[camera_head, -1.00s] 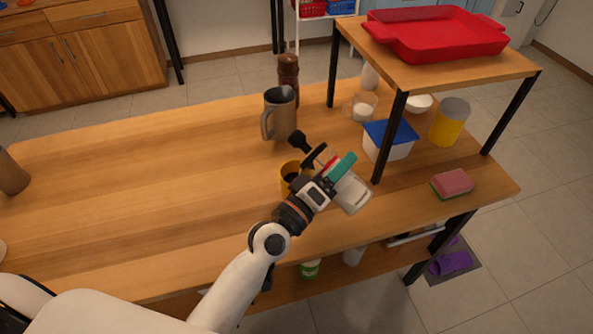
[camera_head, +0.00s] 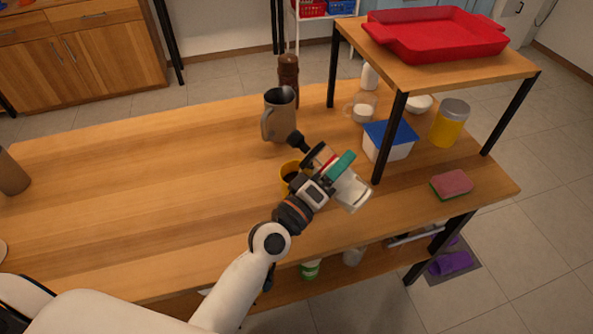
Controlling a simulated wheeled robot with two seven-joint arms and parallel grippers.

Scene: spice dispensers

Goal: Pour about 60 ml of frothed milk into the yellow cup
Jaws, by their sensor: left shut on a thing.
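The yellow cup (camera_head: 284,184) stands on the table, with a dark inside, partly covered by my left gripper. My left gripper (camera_head: 330,177) is shut on a tilted vessel (camera_head: 352,193), perhaps the milk frother, with a pale body at lower right and a black knob at upper left. The vessel's upper-left end is close above and right of the cup in the picture. The gripper hides much of the vessel, and I cannot tell whether milk is flowing. My right gripper is not in view.
A grey-brown pitcher (camera_head: 280,118) and a brown grinder (camera_head: 288,75) stand behind the cup. A blue-lidded tub (camera_head: 390,142), a raised shelf with a red tray (camera_head: 440,38), a yellow canister (camera_head: 448,127) and a sponge (camera_head: 452,184) are to the right. The table's left half is mostly clear.

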